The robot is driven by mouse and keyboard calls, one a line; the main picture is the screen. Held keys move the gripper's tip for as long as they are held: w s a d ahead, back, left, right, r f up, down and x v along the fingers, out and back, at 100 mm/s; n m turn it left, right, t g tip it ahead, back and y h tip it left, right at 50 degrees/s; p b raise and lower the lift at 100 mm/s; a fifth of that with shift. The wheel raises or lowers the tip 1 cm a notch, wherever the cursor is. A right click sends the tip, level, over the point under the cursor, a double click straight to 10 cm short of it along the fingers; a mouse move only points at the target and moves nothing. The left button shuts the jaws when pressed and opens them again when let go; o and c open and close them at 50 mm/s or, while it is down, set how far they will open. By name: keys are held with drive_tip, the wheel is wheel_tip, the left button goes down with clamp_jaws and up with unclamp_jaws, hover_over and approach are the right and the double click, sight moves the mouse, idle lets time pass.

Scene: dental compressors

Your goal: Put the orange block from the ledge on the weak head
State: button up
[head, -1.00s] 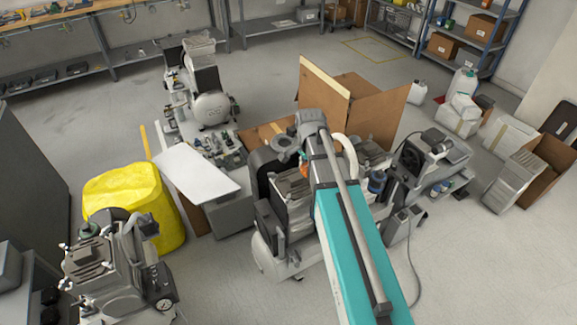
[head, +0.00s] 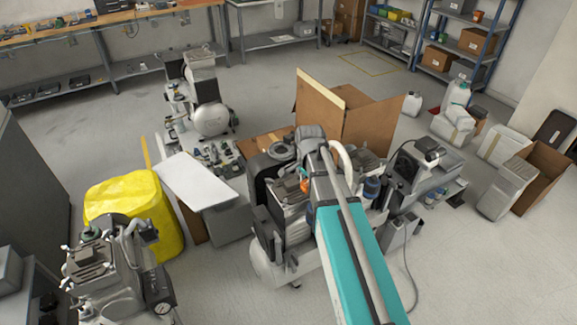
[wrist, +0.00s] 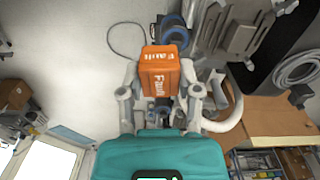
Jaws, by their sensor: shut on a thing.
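The orange block (wrist: 160,72), with white "Fault" lettering, is between the fingers of my gripper (wrist: 160,92) in the wrist view. My gripper is shut on it and holds it up, with grey floor behind it. A finned grey compressor head (wrist: 240,30) is to the right of the block in the wrist view, apart from it in the picture. In the head view my arm covers part of the middle compressor (head: 265,265), and its gripper is hidden. A small orange patch shows beside the arm there; I cannot tell what it is. I cannot tell which head is the weak one.
Another compressor (head: 105,265) stands front left, by a yellow covered bin (head: 165,230). A white panel (head: 195,180) and a large open cardboard box (head: 365,120) adjoin the middle compressor. A grey machine (head: 425,165) stands to its right. The floor at front right is clear.

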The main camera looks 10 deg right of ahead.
drive_tip(key=shift+w+a, duration=0.1)
drive_tip(key=m+b, duration=0.2)
drive_tip(key=b, duration=0.5)
approach(292, 182)
drive_tip(key=shift+a, duration=0.1)
drive_tip(key=shift+f, duration=0.1)
drive_tip(key=shift+f+b, duration=2.9)
drive_tip(key=shift+f, duration=0.05)
drive_tip(key=shift+w, duration=0.1)
drive_tip(key=shift+f, duration=0.3)
